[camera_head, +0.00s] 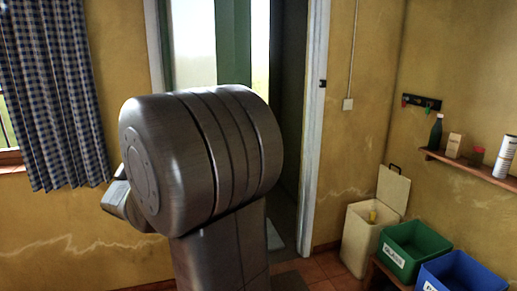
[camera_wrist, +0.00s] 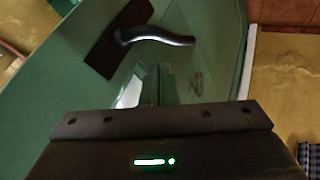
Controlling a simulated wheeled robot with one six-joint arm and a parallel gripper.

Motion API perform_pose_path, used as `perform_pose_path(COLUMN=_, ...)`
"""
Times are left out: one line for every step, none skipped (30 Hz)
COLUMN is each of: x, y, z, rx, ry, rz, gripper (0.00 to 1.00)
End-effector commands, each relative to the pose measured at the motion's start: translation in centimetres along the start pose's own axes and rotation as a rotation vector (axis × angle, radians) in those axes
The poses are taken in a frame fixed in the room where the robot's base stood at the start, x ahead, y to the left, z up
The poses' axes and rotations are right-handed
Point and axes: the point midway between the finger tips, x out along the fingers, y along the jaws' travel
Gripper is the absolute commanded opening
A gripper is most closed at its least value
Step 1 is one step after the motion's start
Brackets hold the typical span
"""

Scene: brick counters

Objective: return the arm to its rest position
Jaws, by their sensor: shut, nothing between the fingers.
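My arm (camera_head: 200,155) fills the middle of the head view as a thick grey metal joint, raised in front of the doorway. My gripper (camera_wrist: 160,115) shows as a dark bar with a green light along the bottom of the wrist view. It is shut and holds nothing. The head view does not show its fingers; the arm covers that area. In the wrist view, a green door (camera_wrist: 215,75) with a metal handle (camera_wrist: 155,36) on a dark plate lies beyond the gripper, apparently apart from it.
A doorway with a white frame (camera_head: 314,130) stands behind my arm. A checked curtain (camera_head: 55,95) hangs at the left. At the right are a cream bin (camera_head: 357,240), a green box (camera_head: 415,247), a blue box (camera_head: 462,272) and a wall shelf (camera_head: 470,168) with bottles and jars.

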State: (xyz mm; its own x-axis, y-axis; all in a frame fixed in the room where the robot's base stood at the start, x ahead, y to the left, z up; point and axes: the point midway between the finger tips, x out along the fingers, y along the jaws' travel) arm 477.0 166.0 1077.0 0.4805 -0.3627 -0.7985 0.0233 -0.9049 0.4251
Motion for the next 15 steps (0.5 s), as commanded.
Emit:
perform_pose_path(x=1.1, y=0.0, z=0.1, rx=-0.001, ry=-0.004, rz=0.003, gripper=0.00)
perform_pose_path(x=1.8, y=0.1, z=0.1, rx=-0.001, ry=-0.005, rz=0.004, gripper=0.00)
perform_pose_path(x=2.5, y=0.1, z=0.1, rx=-0.001, ry=-0.004, rz=0.004, gripper=0.00)
perform_pose_path(x=3.0, y=0.0, z=0.0, rx=-0.001, ry=-0.003, rz=0.003, gripper=0.00)
perform_pose_path(x=3.6, y=0.1, z=0.1, rx=-0.001, ry=-0.004, rz=0.003, gripper=0.00)
perform_pose_path(x=4.2, y=0.0, z=0.1, rx=-0.001, ry=-0.004, rz=0.002, gripper=0.00)
perform_pose_path(x=4.7, y=0.0, z=0.1, rx=-0.001, ry=-0.004, rz=0.002, gripper=0.00)
perform_pose_path(x=5.1, y=0.0, z=0.1, rx=-0.001, ry=-0.003, rz=0.002, gripper=0.00)
perform_pose_path(x=5.6, y=0.0, z=0.0, rx=-0.001, ry=-0.003, rz=0.003, gripper=0.00)
perform_pose_path(x=5.9, y=0.0, z=0.1, rx=-0.001, ry=-0.003, rz=0.003, gripper=0.00)
perform_pose_path(x=6.2, y=0.0, z=0.0, rx=-0.001, ry=-0.002, rz=0.001, gripper=0.00)
perform_pose_path(x=6.5, y=0.0, z=0.0, rx=-0.001, ry=-0.002, rz=0.000, gripper=0.00)
perform_pose_path(x=6.7, y=0.0, z=0.0, rx=-0.001, ry=-0.002, rz=0.000, gripper=0.00)
perform_pose_path(x=6.6, y=-0.1, z=0.0, rx=-0.002, ry=-0.001, rz=-0.001, gripper=0.00)
perform_pose_path(x=6.4, y=-0.3, z=0.0, rx=-0.002, ry=0.000, rz=-0.002, gripper=0.00)
